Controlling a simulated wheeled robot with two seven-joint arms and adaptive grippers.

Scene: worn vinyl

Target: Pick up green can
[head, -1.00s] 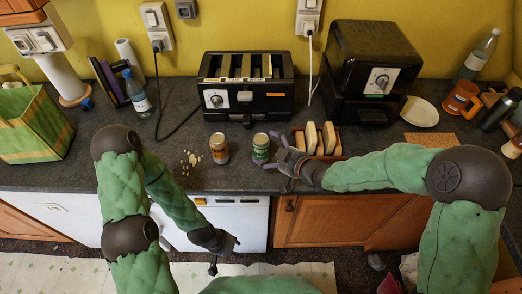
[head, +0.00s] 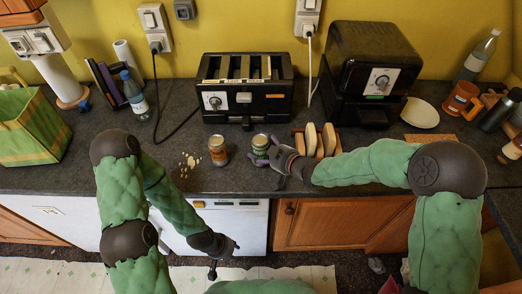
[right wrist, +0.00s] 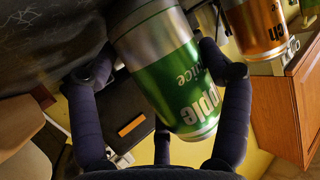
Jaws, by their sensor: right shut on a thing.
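The green can (head: 260,144) stands near the front edge of the dark counter, right of an orange can (head: 218,149). My right gripper (head: 265,158) comes in from the right and is shut on the green can. The right wrist view shows the green can (right wrist: 178,83), with "apple" lettering, between the fingers, its image tilted; the orange can (right wrist: 258,25) is beyond it. I cannot tell if the green can is clear of the counter. My left gripper (head: 214,267) hangs low in front of the white cabinet front, away from the cans; its fingers are too small to read.
A wooden rack with upright slices (head: 319,140) stands close right of the green can. A black toaster (head: 247,86) is behind the cans, and a black oven-like box (head: 368,70) is behind the rack.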

